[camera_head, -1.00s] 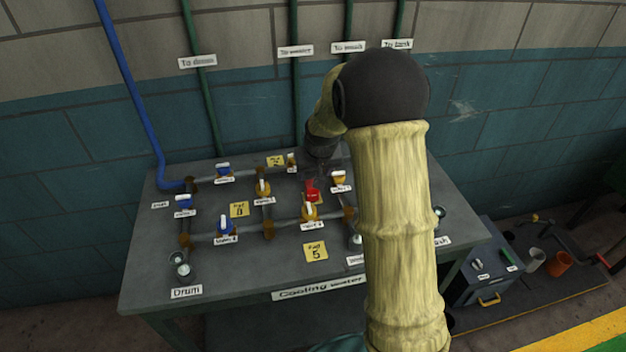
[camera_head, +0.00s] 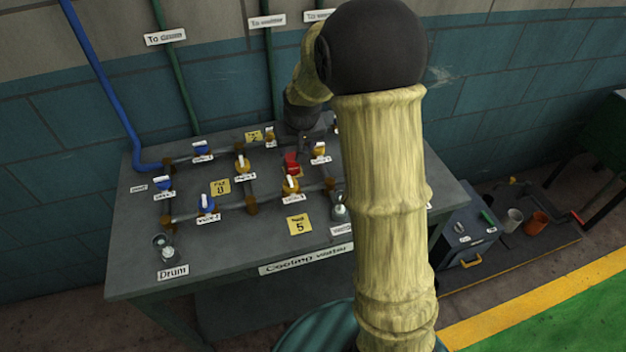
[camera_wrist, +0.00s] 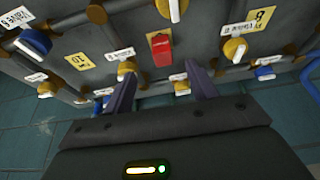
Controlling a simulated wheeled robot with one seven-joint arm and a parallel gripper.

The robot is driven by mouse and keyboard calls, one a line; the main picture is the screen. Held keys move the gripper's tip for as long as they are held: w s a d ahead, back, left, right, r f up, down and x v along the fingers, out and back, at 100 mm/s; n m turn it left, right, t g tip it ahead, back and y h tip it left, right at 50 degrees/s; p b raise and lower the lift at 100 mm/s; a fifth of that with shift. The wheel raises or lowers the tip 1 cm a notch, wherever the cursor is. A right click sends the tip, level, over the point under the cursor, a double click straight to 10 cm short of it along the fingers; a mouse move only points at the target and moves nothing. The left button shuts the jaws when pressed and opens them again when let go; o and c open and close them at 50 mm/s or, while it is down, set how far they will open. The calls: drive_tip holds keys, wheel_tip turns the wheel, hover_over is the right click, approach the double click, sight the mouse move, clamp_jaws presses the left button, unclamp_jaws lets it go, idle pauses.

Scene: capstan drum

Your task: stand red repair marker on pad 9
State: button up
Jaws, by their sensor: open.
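The red repair marker (camera_head: 291,163) is on the pipe bench, among the valves right of centre. It also shows in the wrist view as a red block (camera_wrist: 161,50), beyond the fingertips and roughly between them. My gripper (camera_wrist: 158,74) is open, with nothing between its fingers. In the head view my gripper (camera_head: 304,132) is just behind the marker, partly hidden by my arm. I cannot make out a pad numbered 9. Yellow pads show at the front (camera_head: 299,225), left of centre (camera_head: 220,187) and at the back (camera_head: 254,135).
A blue pipe (camera_head: 105,85) runs up the wall. A grey box (camera_head: 466,235) and cups (camera_head: 536,222) stand on the right. My arm hides the bench's right part.

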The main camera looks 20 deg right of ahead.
drive_tip(key=s+g, duration=0.1)
drive_tip(key=s, duration=2.1)
drive_tip(key=shift+s+g, duration=0.2)
drive_tip(key=shift+g, duration=0.1)
drive_tip(key=shift+r, duration=0.15)
drive_tip(key=p+v, duration=0.2)
drive_tip(key=w+p+v, duration=0.1)
drive_tip(key=p+v, duration=0.1)
drive_tip(key=shift+r+p, duration=0.4)
